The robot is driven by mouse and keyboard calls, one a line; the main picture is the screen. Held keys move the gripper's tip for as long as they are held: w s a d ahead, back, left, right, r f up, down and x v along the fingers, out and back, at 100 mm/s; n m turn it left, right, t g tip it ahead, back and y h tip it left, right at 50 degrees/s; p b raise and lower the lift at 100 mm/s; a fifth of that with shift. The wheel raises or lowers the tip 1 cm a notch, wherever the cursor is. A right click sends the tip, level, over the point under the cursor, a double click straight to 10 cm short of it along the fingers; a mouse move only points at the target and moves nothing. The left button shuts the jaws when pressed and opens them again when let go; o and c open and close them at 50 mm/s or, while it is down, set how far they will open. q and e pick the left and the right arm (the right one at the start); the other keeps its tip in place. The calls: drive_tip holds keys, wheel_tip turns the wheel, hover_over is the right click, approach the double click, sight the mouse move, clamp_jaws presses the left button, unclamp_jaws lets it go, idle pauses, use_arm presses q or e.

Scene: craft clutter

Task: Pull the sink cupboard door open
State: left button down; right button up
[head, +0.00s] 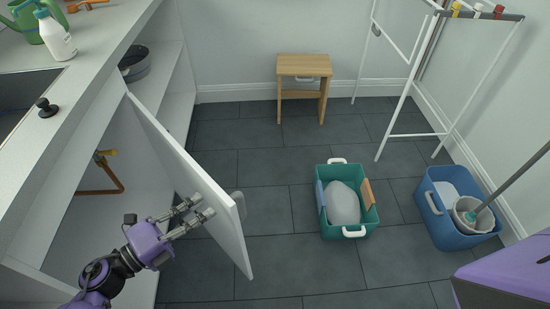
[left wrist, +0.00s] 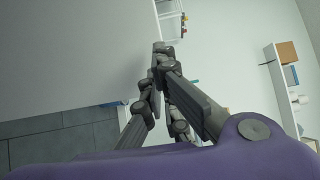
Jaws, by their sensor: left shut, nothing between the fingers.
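The white sink cupboard door (head: 185,165) stands wide open, swung out over the floor from the cupboard. A grey handle (head: 240,205) shows past the door's far side, near its free edge. My left gripper (head: 203,207) is at the door's inner face, near the free edge, with its fingers shut and empty. I cannot tell whether the fingers touch the door. In the left wrist view the shut fingers (left wrist: 163,58) lie beside a large pale panel, which looks like the door (left wrist: 75,55). My right gripper is out of view.
A wooden stool (head: 304,66) and white drying rack (head: 400,100) stand behind. Floor beside the door is clear.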

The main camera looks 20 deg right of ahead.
use_arm(q)
drive_tip(key=shift+x, duration=1.3)
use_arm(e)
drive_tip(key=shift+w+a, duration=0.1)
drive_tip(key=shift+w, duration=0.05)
